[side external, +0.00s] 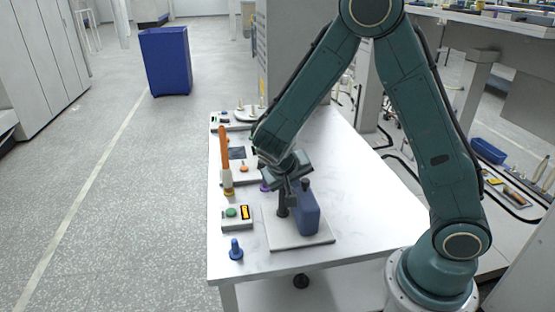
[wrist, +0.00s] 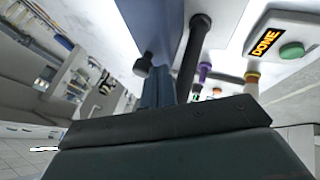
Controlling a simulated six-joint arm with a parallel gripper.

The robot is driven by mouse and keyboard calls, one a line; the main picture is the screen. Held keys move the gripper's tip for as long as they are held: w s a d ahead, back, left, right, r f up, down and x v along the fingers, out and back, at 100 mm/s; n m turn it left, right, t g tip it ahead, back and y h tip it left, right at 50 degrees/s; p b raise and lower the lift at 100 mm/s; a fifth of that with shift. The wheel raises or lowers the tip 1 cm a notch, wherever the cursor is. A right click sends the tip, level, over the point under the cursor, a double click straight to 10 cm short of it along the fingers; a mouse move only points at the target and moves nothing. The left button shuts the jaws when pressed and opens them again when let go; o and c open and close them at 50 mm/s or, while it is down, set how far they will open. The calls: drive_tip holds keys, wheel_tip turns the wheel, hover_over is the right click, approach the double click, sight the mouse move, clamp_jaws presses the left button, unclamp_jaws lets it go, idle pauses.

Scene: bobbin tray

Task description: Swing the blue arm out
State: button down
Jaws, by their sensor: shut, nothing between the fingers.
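The blue arm (side external: 307,212) is a thick blue-grey slab standing upright on a pale base plate (side external: 318,239) near the front of the table. A dark post (side external: 283,210) stands at its left side. In the wrist view the blue slab (wrist: 150,18) fills the top, with the dark post (wrist: 194,55) to its right and a dark knob (wrist: 142,66) at its lower left. My gripper (side external: 292,196) is shut and empty, low beside the slab and close to the post. I cannot tell whether its fingers touch either one.
A box with a green button (side external: 231,212) and a yellow "DONE" sign (wrist: 265,42) stands left of the plate. A blue peg (side external: 236,250) is at the front-left edge. An orange upright piece (side external: 225,150) and a purple piece (side external: 264,187) stand farther back. Bare table lies right of the plate.

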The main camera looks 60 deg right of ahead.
drive_tip(key=shift+s+d+m+g, duration=0.1)
drive_tip(key=shift+d+m+g, duration=0.4)
drive_tip(key=shift+m, duration=0.3)
drive_tip(key=shift+s+d, duration=0.1)
drive_tip(key=shift+d, duration=0.2)
drive_tip(key=shift+a+r, duration=0.15)
drive_tip(key=v, duration=1.3)
drive_tip(key=shift+r, duration=0.2)
drive_tip(key=shift+a, duration=0.1)
